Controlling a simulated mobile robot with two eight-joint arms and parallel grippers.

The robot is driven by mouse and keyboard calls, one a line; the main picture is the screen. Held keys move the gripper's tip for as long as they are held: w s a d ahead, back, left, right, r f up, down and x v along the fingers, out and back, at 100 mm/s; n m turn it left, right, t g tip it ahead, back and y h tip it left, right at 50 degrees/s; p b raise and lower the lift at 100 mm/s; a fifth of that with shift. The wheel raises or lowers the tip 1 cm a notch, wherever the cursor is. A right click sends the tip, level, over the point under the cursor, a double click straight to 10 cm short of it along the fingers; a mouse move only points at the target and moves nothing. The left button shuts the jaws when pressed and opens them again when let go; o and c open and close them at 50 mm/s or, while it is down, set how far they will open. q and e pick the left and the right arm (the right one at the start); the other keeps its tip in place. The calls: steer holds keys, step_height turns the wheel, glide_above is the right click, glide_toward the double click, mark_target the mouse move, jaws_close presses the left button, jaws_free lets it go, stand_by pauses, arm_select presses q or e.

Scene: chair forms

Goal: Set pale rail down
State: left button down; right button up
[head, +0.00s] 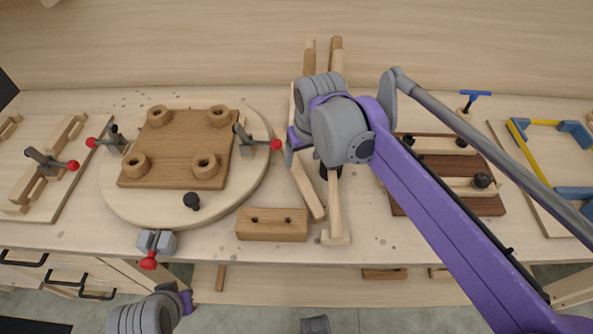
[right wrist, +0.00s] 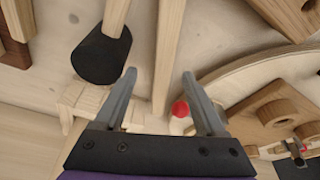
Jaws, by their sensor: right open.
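A pale wooden rail (head: 307,190) lies slanted on the bench, its upper part beside and partly hidden by my right wrist. In the right wrist view a long pale strip (right wrist: 168,50) runs between the fingers in the picture, apart from both. My right gripper (right wrist: 158,75) is open, with nothing clamped. In the head view the wrist hides most of it, at the right edge of the round board. A second pale rail (head: 334,205) ends in a wider block near the front. My left arm's wrist shows at the bottom left; its jaws are out of view.
The round board (head: 117,196) holds a brown square plate (head: 182,175) with several wooden rings and red-tipped clamps. A dark slatted panel (head: 487,205) is to the right. A black-capped wooden piece (right wrist: 102,58) is near the fingers.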

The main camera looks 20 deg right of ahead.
mark_target(297, 167)
steer(key=x, duration=0.6)
steer(key=shift+w+a+r+b, duration=0.1)
steer(key=shift+w+a+b, duration=0.05)
steer(key=shift+a+b, duration=0.2)
jaws_close()
